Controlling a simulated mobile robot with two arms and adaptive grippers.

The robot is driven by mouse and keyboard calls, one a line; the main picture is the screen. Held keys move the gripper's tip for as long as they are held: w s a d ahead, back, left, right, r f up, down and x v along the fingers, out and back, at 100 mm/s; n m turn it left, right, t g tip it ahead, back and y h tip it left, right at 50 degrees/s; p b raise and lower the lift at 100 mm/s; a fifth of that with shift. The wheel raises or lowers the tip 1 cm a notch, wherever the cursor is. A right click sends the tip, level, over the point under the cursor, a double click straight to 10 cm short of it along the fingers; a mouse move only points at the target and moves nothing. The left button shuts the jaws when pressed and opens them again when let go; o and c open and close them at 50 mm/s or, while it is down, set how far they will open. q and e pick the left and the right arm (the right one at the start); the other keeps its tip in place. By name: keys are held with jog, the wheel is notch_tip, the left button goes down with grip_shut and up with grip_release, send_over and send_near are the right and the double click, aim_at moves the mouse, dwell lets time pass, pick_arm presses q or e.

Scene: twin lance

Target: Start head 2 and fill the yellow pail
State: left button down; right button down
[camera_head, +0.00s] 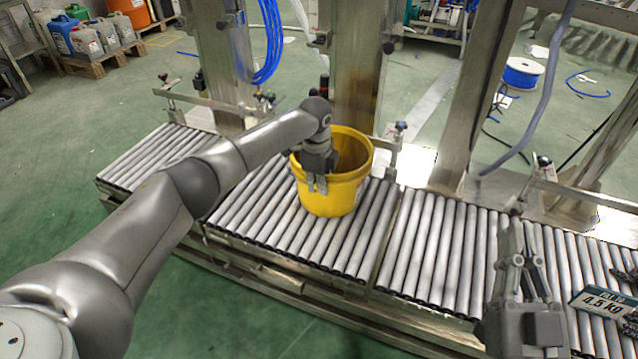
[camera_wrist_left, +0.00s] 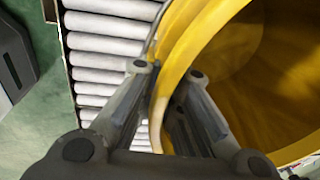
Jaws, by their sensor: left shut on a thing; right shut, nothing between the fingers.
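The yellow pail (camera_head: 331,197) stands upright on the middle section of the roller conveyor (camera_head: 285,232). It is open at the top, and the part of its inside that shows looks empty. My left gripper (camera_head: 318,186) is at the pail's near left rim, shut on the wall. In the left wrist view my left gripper (camera_wrist_left: 165,85) has one finger on each side of the yellow pail's wall (camera_wrist_left: 171,55). My right gripper (camera_head: 521,245) is shut and empty over the right conveyor section, apart from the pail. Head 2 cannot be told for certain.
A sign reading 4.5 kg (camera_head: 603,302) is at the lower right beside my right gripper. Steel columns (camera_head: 357,70) stand behind the conveyor. Blue hoses (camera_head: 270,40) hang at the back. Jugs on a pallet (camera_head: 92,66) are far left. The left rollers are clear.

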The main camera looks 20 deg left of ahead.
pick_arm(q)
jog(key=c, duration=1.5)
grip_release()
